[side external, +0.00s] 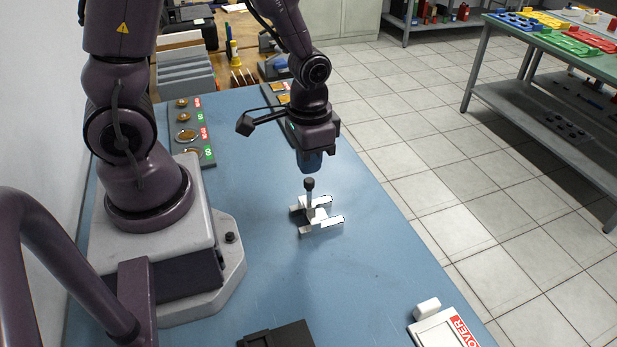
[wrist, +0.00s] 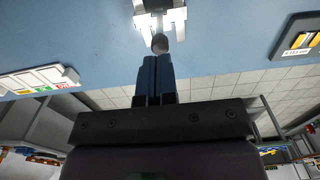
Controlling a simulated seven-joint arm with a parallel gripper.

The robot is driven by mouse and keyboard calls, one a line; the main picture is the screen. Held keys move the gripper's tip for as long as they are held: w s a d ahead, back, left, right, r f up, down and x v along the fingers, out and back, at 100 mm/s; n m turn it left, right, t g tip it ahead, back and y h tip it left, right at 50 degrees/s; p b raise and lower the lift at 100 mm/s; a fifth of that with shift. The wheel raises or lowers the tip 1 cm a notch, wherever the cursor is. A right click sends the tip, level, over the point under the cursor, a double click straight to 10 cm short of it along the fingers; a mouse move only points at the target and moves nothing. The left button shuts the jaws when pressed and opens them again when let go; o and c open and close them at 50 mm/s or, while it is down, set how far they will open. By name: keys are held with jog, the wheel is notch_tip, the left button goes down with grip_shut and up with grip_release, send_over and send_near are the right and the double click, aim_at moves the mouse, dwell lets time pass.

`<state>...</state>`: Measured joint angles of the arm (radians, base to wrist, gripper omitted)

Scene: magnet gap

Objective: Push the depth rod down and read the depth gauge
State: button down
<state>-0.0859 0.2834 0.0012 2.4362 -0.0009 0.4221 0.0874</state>
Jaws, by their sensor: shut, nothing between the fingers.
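The depth gauge (side external: 318,218) is a small white frame lying on the blue bench top. Its depth rod (side external: 309,188) stands upright from it with a dark round knob on top. In the wrist view the gauge (wrist: 148,22) is at the top edge, partly cut off, and the rod's knob (wrist: 159,42) shows just beyond my fingertips. My gripper (side external: 311,168) points down above the knob, with its blue fingers shut and empty. The fingers also show together in the wrist view (wrist: 155,62). A small space shows between fingertips and knob in the side view. No gauge reading is legible.
A panel with round parts and red and green labels (side external: 189,135) lies at the back left. A white board marked "OVER" (side external: 446,328) lies at the front right, and a black block (side external: 278,336) at the front. The bench (side external: 335,270) around the gauge is clear.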

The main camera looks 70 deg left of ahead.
jog(key=shift+f, duration=1.3)
jog(key=shift+r, duration=0.15)
notch_tip(320, 180, up, 9)
dwell(1.1)
jog(key=s+d+r+t, duration=0.1)
jog(key=s+r+t, duration=0.1)
jog(key=r, duration=0.5)
jog(key=s+d+r+t, duration=0.1)
jog(key=s+r+t, duration=0.2)
jog(key=r, duration=0.4)
jog(key=shift+s+r+t, duration=0.3)
jog(key=shift+s+r, duration=0.05)
jog(key=shift+s, duration=0.2)
